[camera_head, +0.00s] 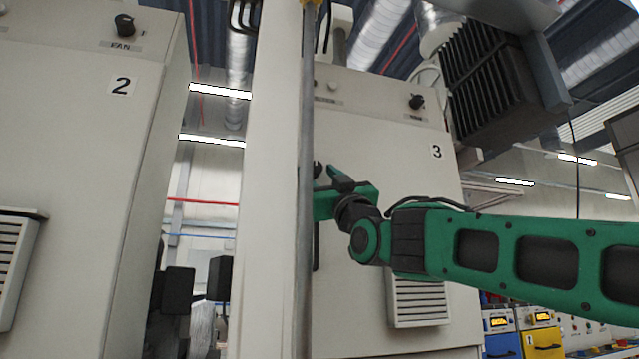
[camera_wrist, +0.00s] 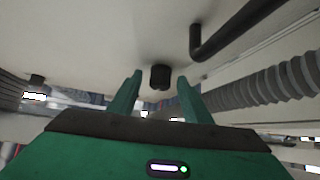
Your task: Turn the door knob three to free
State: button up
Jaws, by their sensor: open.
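The door of cabinet 3 (camera_head: 400,170) carries a small black knob (camera_head: 317,168), partly hidden in the head view by my gripper (camera_head: 330,177) and a grey vertical pole. In the wrist view the same black knob (camera_wrist: 160,77) shows between the two green fingers of my gripper (camera_wrist: 159,84). The fingers are open, with a gap on both sides of the knob. Whether the knob's stem lies fully between the fingertips in depth, I cannot tell. The knob's turn angle cannot be read.
A black bar handle (camera_wrist: 228,32) stands near the knob in the wrist view, with a ribbed grey hose (camera_wrist: 265,85) to the right. In the head view the grey pole (camera_head: 306,120) runs close to my gripper. Cabinet 2 (camera_head: 75,160) is at left.

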jog(key=c, duration=1.1)
jog(key=shift+o, duration=0.2)
jog(key=shift+a+m+h, duration=0.1)
jog(key=shift+m+h, duration=0.3)
jog(key=shift+m, duration=0.1)
jog(key=shift+a+m+t+h, duration=0.1)
jog(key=shift+m+t+h, duration=0.55)
jog(key=shift+m+h, duration=0.75)
jog(key=shift+a+m+t+h, duration=0.1)
jog(key=shift+m+t+h, duration=0.55)
jog(key=shift+m+h, duration=0.75)
jog(key=shift+m, duration=0.3)
jog(key=o, duration=1.1)
jog(key=shift+d, duration=0.1)
jog(key=shift+c, duration=0.2)
